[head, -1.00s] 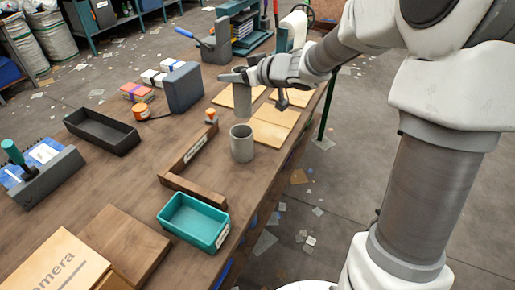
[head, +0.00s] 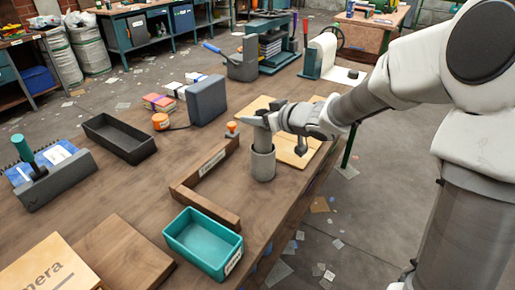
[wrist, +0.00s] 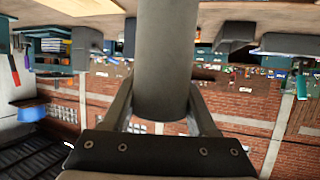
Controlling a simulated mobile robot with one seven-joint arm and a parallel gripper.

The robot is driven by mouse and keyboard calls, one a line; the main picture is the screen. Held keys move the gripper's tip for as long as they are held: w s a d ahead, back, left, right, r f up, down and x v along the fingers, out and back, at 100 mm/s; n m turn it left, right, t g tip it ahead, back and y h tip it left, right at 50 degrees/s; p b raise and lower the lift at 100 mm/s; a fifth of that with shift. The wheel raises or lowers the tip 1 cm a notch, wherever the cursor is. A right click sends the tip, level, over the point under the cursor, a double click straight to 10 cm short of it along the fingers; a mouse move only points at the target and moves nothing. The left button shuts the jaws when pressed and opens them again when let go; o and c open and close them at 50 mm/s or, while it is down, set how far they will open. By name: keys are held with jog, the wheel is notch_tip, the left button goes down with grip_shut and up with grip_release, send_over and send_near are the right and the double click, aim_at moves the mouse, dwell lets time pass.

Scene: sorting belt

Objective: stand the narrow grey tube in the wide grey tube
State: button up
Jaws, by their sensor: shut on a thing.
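The wide grey tube (head: 262,166) stands upright on the wooden table, open end up. My gripper (head: 262,119) is directly above it, shut on the narrow grey tube (head: 263,138). The narrow tube is upright, and its lower end meets the mouth of the wide tube and seems to be just inside it. The near rim hides that end, so I cannot tell how deep it is. In the wrist view the narrow tube (wrist: 163,55) runs between both fingers of my gripper (wrist: 163,88); the wide tube is not visible there.
A wooden corner frame (head: 200,178) lies close left of the wide tube. A teal bin (head: 204,247) is in front, and a black tray (head: 120,140) is farther left. An orange-topped knob (head: 232,128) stands just behind. Flat wooden boards (head: 298,150) lie to the right.

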aim_at(257, 136)
jog(key=shift+f+b, duration=1.55)
jog(key=shift+f, duration=1.9)
jog(key=shift+f, duration=0.1)
jog(key=shift+f, duration=0.3)
jog(key=o, duration=1.3)
jog(key=shift+r, duration=0.15)
jog(key=shift+r, duration=0.3)
jog(key=p+v, duration=0.4)
jog(key=v, duration=0.6)
jog(key=shift+s+d+r, duration=0.2)
jog(key=shift+d, duration=0.15)
jog(key=shift+s+d+r+p, duration=0.1)
jog(key=shift+s+d+p, duration=0.2)
jog(key=shift+s, duration=0.2)
